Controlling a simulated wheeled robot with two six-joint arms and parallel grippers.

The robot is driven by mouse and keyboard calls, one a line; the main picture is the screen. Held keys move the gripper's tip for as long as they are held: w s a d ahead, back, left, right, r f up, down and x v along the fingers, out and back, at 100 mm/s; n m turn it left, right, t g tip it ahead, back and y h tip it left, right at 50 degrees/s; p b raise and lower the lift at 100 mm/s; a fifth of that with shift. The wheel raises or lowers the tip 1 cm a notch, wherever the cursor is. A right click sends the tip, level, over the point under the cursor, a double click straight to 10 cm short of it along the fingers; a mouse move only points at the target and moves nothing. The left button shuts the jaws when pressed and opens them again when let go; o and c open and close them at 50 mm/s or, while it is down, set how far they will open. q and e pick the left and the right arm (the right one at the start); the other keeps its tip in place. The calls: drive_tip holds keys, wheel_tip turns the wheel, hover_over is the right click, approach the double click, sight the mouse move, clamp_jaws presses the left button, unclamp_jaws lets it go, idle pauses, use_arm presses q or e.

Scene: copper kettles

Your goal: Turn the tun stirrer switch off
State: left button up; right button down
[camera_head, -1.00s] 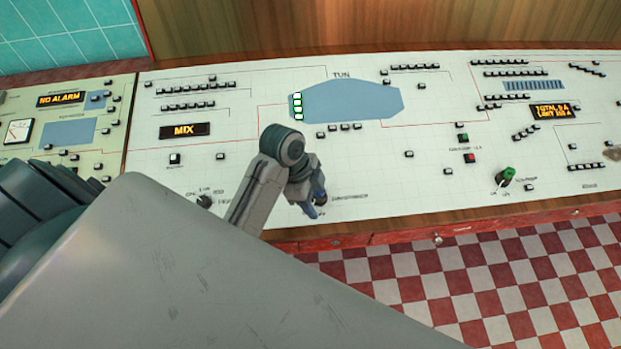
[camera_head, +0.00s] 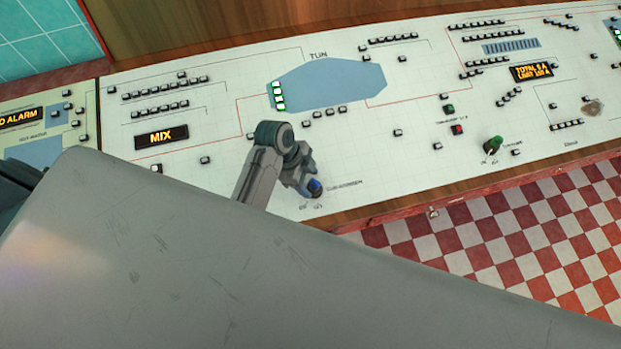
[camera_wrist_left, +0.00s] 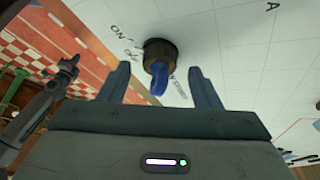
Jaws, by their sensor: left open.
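A switch with a blue lever on a dark round base (camera_wrist_left: 160,52) stands on the white panel, with ON and a second, partly hidden mark beside it. In the head view its blue lever (camera_head: 315,186) shows at the panel's front edge. I take it for the tun stirrer switch, but its label is too small to read surely. My left gripper (camera_wrist_left: 160,72) is open, its two fingers on either side of the lever with a gap at each side. In the head view the left gripper (camera_head: 301,178) is beside the switch. A grey arm part (camera_wrist_left: 62,75) in the wrist view may be my right arm.
The white panel carries a blue TUN shape (camera_head: 335,84), a MIX display (camera_head: 162,137), a current display (camera_head: 531,71) and many small buttons. A green-lever switch (camera_head: 494,145) stands to the right. The checkered floor (camera_head: 480,245) in front looks clear.

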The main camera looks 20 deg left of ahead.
use_arm(q)
drive_tip(key=shift+x, duration=0.85)
drive_tip(key=shift+d+f, duration=0.15)
drive_tip(key=c, duration=1)
drive_tip(key=shift+n, duration=0.6)
drive_tip(key=shift+s+n+t+y, duration=0.15)
drive_tip(key=shift+n+t, duration=0.35)
drive_tip(key=shift+n, duration=0.45)
drive_tip(key=shift+s+n+t+y, duration=0.15)
drive_tip(key=shift+n+t, duration=0.35)
drive_tip(key=shift+n, duration=0.45)
drive_tip(key=shift+d+n+t+y, duration=0.1)
drive_tip(key=shift+n+t+y, duration=0.35)
drive_tip(key=shift+n, duration=1.65)
